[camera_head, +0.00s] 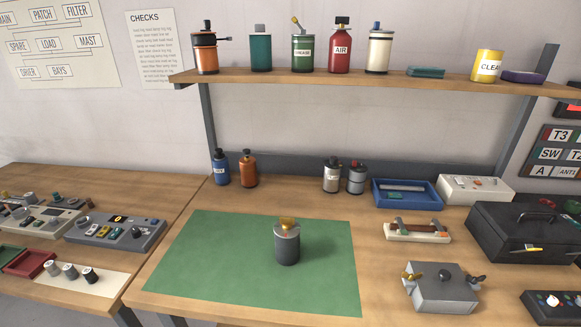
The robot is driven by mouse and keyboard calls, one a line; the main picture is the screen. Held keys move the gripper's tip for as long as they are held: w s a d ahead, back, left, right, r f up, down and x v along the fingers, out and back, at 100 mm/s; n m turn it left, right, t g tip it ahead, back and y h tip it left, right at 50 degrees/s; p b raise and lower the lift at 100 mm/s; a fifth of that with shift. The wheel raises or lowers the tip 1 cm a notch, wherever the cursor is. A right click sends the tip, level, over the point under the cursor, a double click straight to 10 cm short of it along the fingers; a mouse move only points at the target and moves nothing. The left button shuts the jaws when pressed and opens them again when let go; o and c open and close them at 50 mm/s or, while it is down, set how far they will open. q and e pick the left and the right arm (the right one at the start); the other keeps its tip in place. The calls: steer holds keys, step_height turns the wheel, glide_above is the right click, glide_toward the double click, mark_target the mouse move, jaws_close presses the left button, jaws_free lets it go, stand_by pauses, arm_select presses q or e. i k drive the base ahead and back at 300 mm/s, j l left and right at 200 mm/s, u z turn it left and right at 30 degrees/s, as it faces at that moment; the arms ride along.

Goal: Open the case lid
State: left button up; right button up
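A black case (525,231) stands on the bench at the right and is cut off by the picture's right edge. Its lid looks shut, with a dark handle and a small red spot on top. A small yellow piece shows on its front face; I cannot tell whether it is a latch or a label. Neither of my grippers is in view.
A grey canister (287,247) with a brass top stands on the green mat (200,262). A blue tray (407,195), a white box (476,189) and a cream holder (417,231) lie behind and left of the case. A shelf (350,83) of bottles runs above. A dark control box (552,307) sits in front.

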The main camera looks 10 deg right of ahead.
mark_target(520, 223)
steer(key=z, duration=2)
